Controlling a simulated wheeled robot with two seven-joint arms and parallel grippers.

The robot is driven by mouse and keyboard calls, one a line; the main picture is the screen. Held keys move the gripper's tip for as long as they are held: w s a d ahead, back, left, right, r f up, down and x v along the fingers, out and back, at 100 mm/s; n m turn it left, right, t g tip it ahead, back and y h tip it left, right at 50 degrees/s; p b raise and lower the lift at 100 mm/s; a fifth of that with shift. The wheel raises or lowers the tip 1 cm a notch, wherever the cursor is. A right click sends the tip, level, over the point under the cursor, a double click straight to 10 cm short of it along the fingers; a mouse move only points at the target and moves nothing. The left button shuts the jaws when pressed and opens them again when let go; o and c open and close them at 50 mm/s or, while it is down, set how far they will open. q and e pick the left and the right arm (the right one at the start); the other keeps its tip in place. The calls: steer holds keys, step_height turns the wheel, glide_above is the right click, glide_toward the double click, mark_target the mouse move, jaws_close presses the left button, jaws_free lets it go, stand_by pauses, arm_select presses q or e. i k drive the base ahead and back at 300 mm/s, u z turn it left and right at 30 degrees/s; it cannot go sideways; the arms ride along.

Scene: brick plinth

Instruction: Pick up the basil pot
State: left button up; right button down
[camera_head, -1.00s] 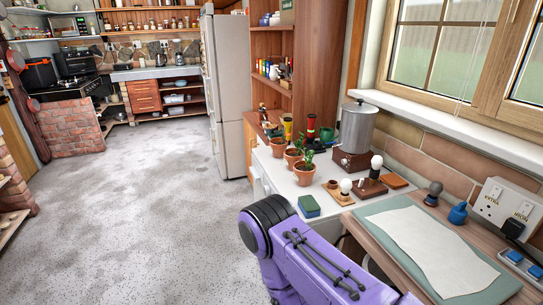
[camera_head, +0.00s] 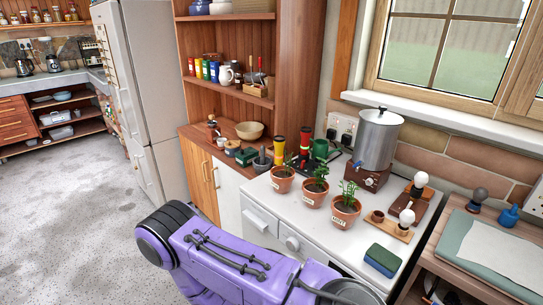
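Three small terracotta pots with green plants stand upright in a slanting row on the white top of an appliance (camera_head: 253,197). They are a left pot (camera_head: 282,184), a middle pot (camera_head: 314,198) and a right pot (camera_head: 343,219). Each carries a small pale label, too small to read surely, so I cannot tell which is the basil pot. The middle and right plants are bushier than the left one. A purple arm of mine crosses the bottom, in front of the appliance. Neither gripper is in view.
Behind the pots stand a metal urn (camera_head: 378,140) and a black-and-red grinder (camera_head: 304,144). A wooden stand with white bulbs (camera_head: 407,217) is right of them; a green-blue sponge (camera_head: 382,261) lies nearer the front. A wooden shelf unit (camera_head: 300,60) rises behind. Grey floor is clear at left.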

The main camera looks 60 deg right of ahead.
mark_target(314, 190)
steer(key=i, duration=0.4)
steer(key=z, duration=3.3)
